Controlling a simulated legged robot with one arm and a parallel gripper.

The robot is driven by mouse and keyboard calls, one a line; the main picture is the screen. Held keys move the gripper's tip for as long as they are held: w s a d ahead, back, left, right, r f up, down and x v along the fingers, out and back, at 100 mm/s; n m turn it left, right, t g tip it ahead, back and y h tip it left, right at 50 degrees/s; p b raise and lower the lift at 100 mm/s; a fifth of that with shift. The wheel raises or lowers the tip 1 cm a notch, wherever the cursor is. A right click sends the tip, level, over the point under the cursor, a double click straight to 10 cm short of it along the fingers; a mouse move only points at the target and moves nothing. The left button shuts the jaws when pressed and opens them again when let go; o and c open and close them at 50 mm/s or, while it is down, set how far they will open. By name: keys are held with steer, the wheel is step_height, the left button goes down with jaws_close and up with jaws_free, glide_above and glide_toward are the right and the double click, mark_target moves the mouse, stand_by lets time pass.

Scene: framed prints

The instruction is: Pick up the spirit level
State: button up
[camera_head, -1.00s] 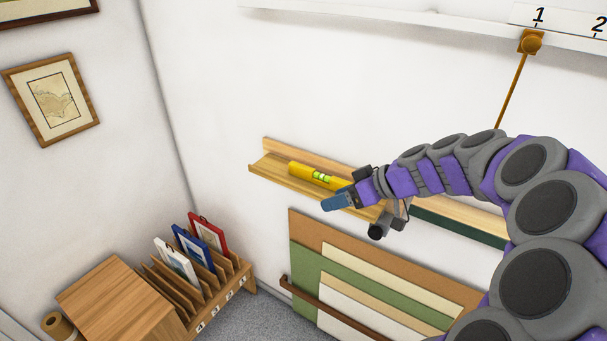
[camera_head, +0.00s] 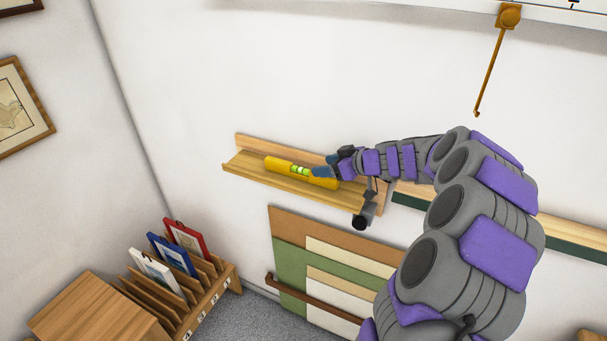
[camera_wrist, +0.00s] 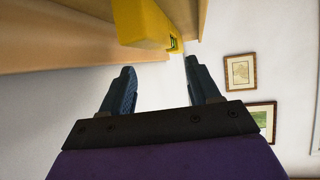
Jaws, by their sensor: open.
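The yellow spirit level (camera_head: 281,166) with a green vial lies lengthwise on a wooden wall ledge (camera_head: 241,166). My gripper (camera_head: 318,170) is at the right part of the level, close to it in the head view. In the wrist view the two blue fingers (camera_wrist: 158,78) are spread apart with nothing between them. The level (camera_wrist: 143,22) shows beyond the fingertips at the top of the wrist view, its end towards the right finger. Whether a finger touches it cannot be told.
Below the ledge, several coloured boards (camera_head: 290,262) lean on the wall behind a brown rail. A slotted rack (camera_head: 205,298) with framed prints stands at lower left, by a wooden box (camera_head: 95,310). An orange hanging rod (camera_head: 491,70) is at upper right. The wall above the ledge is clear.

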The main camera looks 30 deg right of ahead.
mark_target(304, 167)
steer(key=shift+w+a+f, duration=0.2)
steer(key=shift+w+a, duration=0.2)
steer(key=shift+a, duration=0.2)
steer(key=shift+w+a+f, duration=0.15)
steer(key=shift+w+a, duration=0.2)
steer(key=shift+a, duration=0.2)
steer(key=x, duration=0.4)
steer(key=shift+w+d+f+b, duration=0.1)
steer(key=shift+w+d+b, duration=0.05)
steer(key=shift+b, duration=0.2)
steer(key=shift+w+d+f, duration=0.1)
steer(key=shift+w+d, duration=0.05)
steer(key=shift+w, duration=0.1)
steer(key=shift+a, duration=0.4)
steer(key=c, duration=0.4)
steer(key=shift+d, duration=0.25)
jaws_close()
